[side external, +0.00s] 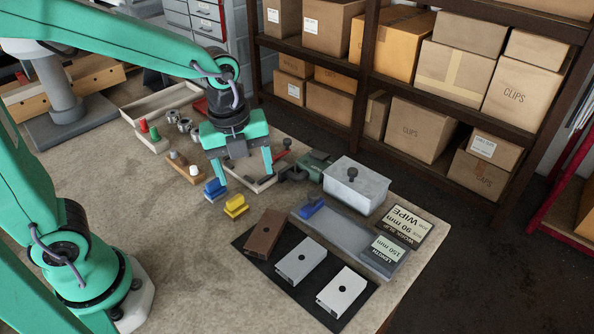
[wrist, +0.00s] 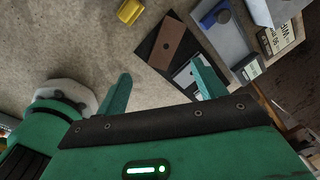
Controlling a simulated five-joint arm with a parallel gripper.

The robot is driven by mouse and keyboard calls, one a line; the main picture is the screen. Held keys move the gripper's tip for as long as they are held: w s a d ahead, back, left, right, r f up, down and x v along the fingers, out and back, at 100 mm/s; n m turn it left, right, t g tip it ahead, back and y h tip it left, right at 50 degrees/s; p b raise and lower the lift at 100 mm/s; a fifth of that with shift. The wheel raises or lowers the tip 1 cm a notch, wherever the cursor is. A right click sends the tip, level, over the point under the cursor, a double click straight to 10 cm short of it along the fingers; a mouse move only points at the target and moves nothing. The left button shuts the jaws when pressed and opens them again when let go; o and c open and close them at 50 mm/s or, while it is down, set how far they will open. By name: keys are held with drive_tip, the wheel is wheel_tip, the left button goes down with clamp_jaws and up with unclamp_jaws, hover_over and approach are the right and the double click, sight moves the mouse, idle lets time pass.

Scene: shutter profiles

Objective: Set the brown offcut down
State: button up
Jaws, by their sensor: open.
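The brown offcut (side external: 266,233) lies flat at the left end of a black mat (side external: 292,297). It has a dark round spot near its middle. It also shows in the wrist view (wrist: 172,47), at the top centre. A light grey profile (side external: 301,261) and a white profile (side external: 341,291) lie beside it on the mat, apart from it. My gripper (side external: 241,173) is open with nothing between its fingers. In the side view it hangs above the table, up and left of the brown offcut and clear of it. Both fingers also show in the wrist view (wrist: 162,68).
Yellow (side external: 236,206) and blue (side external: 215,189) blocks lie below my gripper.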

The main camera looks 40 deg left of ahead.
drive_tip(key=s+a+r+n+t, duration=0.2)
drive_tip(key=s+a+r+n, duration=0.1)
drive_tip(key=n, duration=0.9)
drive_tip(key=s+a+r+n+t, duration=0.2)
drive_tip(key=s+a+r+n, duration=0.2)
drive_tip(key=n, duration=0.8)
drive_tip(key=shift+s+a+r, duration=0.15)
drive_tip(key=shift+s+r, duration=0.15)
drive_tip(key=shift+s, duration=0.7)
